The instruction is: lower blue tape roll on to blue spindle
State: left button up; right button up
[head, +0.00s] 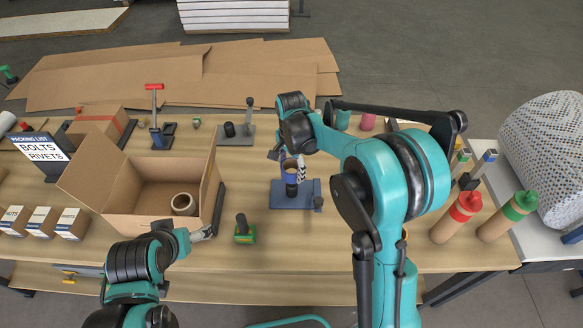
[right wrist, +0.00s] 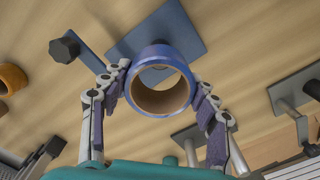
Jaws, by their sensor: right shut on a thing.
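The blue tape roll (head: 291,168) has a brown core. My right gripper (right wrist: 160,92) is shut on the roll (right wrist: 141,97), with its fingers on opposite sides. In the head view the roll is over the blue spindle base (head: 309,188), with a dark post section (head: 291,190) below it. The blue base plate (right wrist: 182,27) also shows behind the roll in the right wrist view. I cannot tell whether the roll is around the spindle top. My left gripper (head: 205,233) is beside the open carton's front right corner; its jaw opening is unclear.
An open carton (head: 85,183) holding a tan roll (head: 184,204) stands on the left. A green-based stand (head: 244,233) is between carton and blue base. A grey-based stand (head: 237,137) is behind.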

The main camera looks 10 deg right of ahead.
aim_at(292, 186)
jog(key=shift+f+b, duration=3.3)
jog(key=shift+f, duration=1.45)
jog(key=o, duration=1.2)
jog(key=shift+r, duration=0.15)
notch_tip(292, 186, up, 12)
jog(key=shift+f, duration=0.1)
jog(key=s+d+r+n+t, duration=0.2)
jog(key=s+n, duration=0.1)
jog(key=s, duration=0.2)
jog(key=s+d+r+n+t, duration=0.1)
jog(key=s+d+r+n, duration=0.1)
jog(key=s, duration=0.3)
jog(key=s+f+n+t, duration=0.1)
jog(key=s+n, duration=0.1)
jog(key=s, duration=0.1)
jog(key=s+d+f+n+t, duration=0.1)
jog(key=s+n, duration=0.1)
jog(key=s, duration=0.2)
jog(key=s+d+f+n+t, duration=0.1)
jog(key=s+n+t, duration=0.1)
jog(key=s+n, duration=0.1)
jog(key=shift+s+d+f, duration=0.2)
jog(key=shift+s+f, duration=0.2)
jog(key=shift+s, duration=0.3)
